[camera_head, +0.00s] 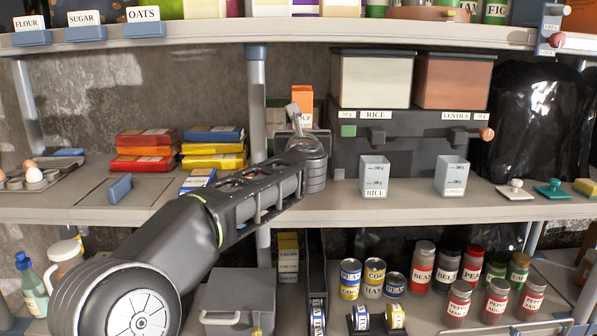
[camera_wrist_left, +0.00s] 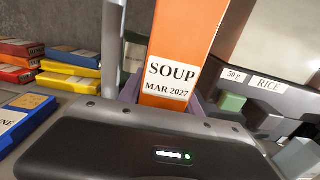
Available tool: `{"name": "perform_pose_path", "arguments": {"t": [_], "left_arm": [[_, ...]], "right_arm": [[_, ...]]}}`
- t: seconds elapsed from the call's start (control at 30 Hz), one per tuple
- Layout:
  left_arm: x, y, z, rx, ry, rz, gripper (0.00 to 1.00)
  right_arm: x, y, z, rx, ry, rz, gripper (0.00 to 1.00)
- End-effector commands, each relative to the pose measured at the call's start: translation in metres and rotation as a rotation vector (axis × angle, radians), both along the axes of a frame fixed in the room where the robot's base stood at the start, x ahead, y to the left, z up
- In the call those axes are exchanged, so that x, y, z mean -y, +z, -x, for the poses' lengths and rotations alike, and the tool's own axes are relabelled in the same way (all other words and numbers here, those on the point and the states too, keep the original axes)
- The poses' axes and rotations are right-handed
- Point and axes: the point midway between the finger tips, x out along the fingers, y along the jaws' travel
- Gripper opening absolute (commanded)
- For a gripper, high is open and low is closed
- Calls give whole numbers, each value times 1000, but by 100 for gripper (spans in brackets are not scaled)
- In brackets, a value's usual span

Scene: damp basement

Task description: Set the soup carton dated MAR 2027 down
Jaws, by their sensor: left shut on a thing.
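The orange soup carton (camera_head: 303,101) is upright at the middle of the middle shelf. In the left wrist view the carton (camera_wrist_left: 180,40) carries a white label reading SOUP, MAR 2027, and leans slightly in the picture. My left gripper (camera_head: 298,128) is shut on this carton; one grey finger shows along its left side. My arm and wrist hide the carton's lower part, so I cannot tell whether its base touches anything. A dark green carton (camera_head: 275,116) stands just behind and left of it. My right gripper is not in view.
Red and yellow boxes (camera_head: 212,148) are stacked to the left. A dark drawer unit (camera_head: 405,150) with rice and lentils bins stands close on the right. Grey measuring cups (camera_head: 374,177) stand before it. The upper shelf (camera_head: 300,30) runs overhead.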

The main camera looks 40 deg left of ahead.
Motion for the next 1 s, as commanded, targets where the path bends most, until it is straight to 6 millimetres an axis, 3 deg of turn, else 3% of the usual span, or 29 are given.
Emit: {"name": "perform_pose_path", "arguments": {"t": [0.03,0.13,0.5,0.8,1.0], "left_arm": [[0,-13,0,0,1,-2,0],[0,-24,1,1,1,-2,0],[0,-28,0,2,1,-2,0],[0,-71,0,0,1,-2,0],[0,-76,0,2,1,-2,0]], "right_arm": [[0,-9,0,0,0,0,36],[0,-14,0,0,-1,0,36],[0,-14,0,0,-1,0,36],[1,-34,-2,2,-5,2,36],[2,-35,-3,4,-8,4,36]]}}
